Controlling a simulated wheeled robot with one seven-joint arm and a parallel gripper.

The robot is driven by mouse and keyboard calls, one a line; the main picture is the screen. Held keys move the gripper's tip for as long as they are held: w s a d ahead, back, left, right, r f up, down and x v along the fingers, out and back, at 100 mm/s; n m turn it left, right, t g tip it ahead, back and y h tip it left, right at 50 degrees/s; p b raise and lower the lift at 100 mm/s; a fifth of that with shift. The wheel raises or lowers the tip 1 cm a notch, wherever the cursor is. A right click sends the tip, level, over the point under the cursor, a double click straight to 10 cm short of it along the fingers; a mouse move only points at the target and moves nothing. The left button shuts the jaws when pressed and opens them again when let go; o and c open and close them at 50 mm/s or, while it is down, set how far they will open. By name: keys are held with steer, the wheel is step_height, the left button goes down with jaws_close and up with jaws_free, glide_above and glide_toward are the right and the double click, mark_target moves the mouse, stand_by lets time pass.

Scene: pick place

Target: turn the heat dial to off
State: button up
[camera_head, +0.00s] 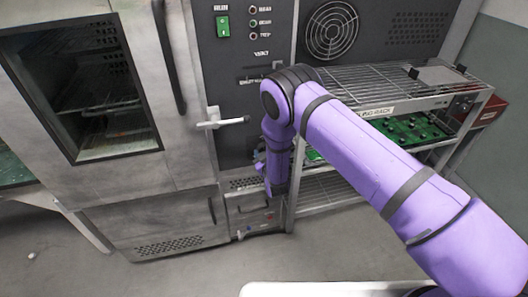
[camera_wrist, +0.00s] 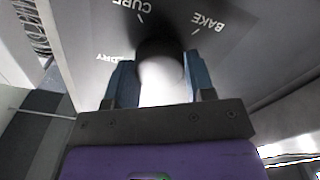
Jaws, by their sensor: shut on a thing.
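The heat dial (camera_wrist: 160,62) is a round knob, dark at the top and brightly lit lower down, on a grey panel in the wrist view. My gripper (camera_wrist: 160,76) is shut on it, with one blue finger at each side. The panel around it reads "CURE" at upper left, "BAKE" at upper right and "DRY" at left, all upside down. No "OFF" mark shows, and I cannot tell which mark the dial points to. In the head view my purple arm reaches down in front of the oven's control column (camera_head: 243,80), and the dial is hidden.
A large oven (camera_head: 130,190) with a window stands at left. A white lever handle (camera_head: 222,122) sticks out left of my arm. A wire rack (camera_head: 380,78) with green boards (camera_head: 405,130) stands close at right. Open floor (camera_head: 150,275) lies in front.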

steer(key=shift+f, duration=0.1)
stand_by(0.4)
steer(key=o, duration=0.9)
steer(key=shift+s, duration=0.1)
steer(key=v, duration=1)
steer(key=shift+s+d, duration=0.15)
steer(key=shift+s, duration=0.15)
